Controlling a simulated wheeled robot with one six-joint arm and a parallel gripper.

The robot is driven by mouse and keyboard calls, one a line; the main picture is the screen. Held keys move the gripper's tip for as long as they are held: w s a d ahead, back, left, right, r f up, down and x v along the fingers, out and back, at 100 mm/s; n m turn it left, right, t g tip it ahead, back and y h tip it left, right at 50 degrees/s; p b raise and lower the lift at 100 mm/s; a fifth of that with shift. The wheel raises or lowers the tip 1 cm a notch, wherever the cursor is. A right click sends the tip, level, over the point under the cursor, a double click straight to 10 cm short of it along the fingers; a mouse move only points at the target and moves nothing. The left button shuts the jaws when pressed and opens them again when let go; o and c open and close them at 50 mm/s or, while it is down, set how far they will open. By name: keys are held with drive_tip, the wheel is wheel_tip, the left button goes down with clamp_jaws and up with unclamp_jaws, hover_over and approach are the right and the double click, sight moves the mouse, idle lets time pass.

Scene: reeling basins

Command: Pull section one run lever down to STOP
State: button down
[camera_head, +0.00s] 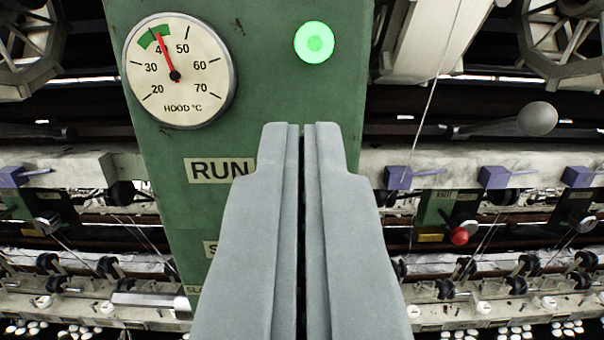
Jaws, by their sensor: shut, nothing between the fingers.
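My gripper (304,130) is in the middle foreground with its two grey fingers side by side, shut and empty. It is in front of a green panel (275,95) that bears a RUN label (220,170). A grey ball knob (538,118) on a thin rod stands to the right, apart from my gripper. I cannot tell whether it belongs to the run lever. A lit green lamp (314,42) is at the panel's top.
A round HOOD °C gauge (180,70) is on the panel, its red needle near 40. A pale rail (450,165) with purple guides (398,178) crosses behind. A red knob (459,236) on a small green plate is lower right. Reeling machinery and threads fill the background.

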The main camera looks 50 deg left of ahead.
drive_tip(key=shift+s+d+f, duration=0.1)
drive_tip(key=shift+d+f, duration=0.05)
drive_tip(key=shift+f, duration=0.45)
drive_tip(key=shift+s+d+f, duration=0.15)
drive_tip(key=shift+f, duration=0.4)
drive_tip(key=shift+s+d+f, duration=0.1)
drive_tip(key=shift+d+f, duration=0.05)
drive_tip(key=shift+f, duration=0.6)
drive_tip(key=shift+s+f, duration=0.1)
drive_tip(key=shift+f, duration=1.5)
drive_tip(key=shift+r, duration=0.15)
drive_tip(key=r+v, duration=0.1)
drive_tip(key=v, duration=1.5)
